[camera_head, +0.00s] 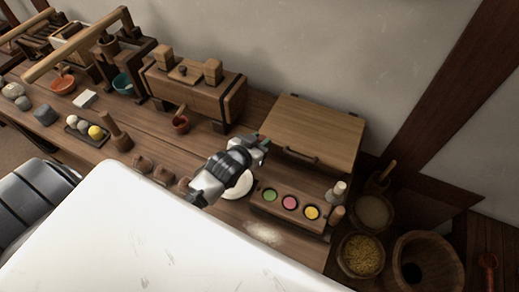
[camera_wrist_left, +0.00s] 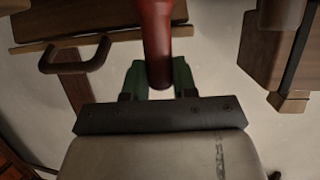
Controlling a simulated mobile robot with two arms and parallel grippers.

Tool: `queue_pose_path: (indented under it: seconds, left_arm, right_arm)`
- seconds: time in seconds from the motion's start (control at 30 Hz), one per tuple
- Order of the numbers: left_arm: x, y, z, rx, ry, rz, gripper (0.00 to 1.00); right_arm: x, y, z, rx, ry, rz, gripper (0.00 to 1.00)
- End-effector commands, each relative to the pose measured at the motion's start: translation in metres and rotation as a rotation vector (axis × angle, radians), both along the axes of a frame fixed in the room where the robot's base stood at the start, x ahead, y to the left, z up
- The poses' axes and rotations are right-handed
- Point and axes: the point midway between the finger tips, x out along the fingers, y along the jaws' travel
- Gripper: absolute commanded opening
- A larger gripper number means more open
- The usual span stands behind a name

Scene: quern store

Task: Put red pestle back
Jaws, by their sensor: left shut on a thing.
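The red pestle (camera_wrist_left: 157,40) stands between the green fingers of my left gripper (camera_wrist_left: 158,78) in the left wrist view. The gripper is shut on it, and the pestle's rounded end shows between the fingers. In the head view my left gripper (camera_head: 262,143) is over the bench, just left of the wide wooden box's lid. Only a small bit of red shows at its fingers there; the rest of the pestle is hidden. A small dark red cup (camera_head: 181,125) stands on the bench to the left of the gripper. My right gripper is not in view.
A wooden box with a closed lid (camera_head: 312,125) stands at the back right. A wooden tray (camera_head: 278,211) with green, pink and yellow wells is in front of it. A white dish (camera_head: 240,189) is partly under my arm. A long wooden chest (camera_head: 190,92) stands behind the cup.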

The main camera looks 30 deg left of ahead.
Motion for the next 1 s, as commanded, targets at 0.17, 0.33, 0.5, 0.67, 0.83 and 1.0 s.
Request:
queue_pose_path:
  seconds: [0.17, 0.33, 0.5, 0.67, 0.83, 1.0]
  left_arm:
    - [0.000, 0.000, -0.027, 0.001, 0.004, 0.001, 0.04]
    - [0.000, 0.000, -0.039, 0.000, 0.001, 0.000, 0.04]
    - [-0.001, 0.000, -0.038, 0.000, 0.000, 0.000, 0.04]
    - [-0.001, 0.000, -0.042, 0.000, 0.002, 0.000, 0.04]
    - [-0.001, -0.001, -0.041, 0.000, 0.002, 0.000, 0.52]
    - [-0.001, -0.001, -0.041, 0.000, 0.002, 0.000, 0.53]
  right_arm:
    - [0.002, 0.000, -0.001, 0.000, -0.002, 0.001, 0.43]
    - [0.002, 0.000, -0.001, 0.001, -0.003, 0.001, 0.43]
    - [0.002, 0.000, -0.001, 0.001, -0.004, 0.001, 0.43]
    - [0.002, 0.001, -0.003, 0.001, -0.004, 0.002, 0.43]
    - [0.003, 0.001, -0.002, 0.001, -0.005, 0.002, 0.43]
    - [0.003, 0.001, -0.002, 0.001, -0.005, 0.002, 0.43]
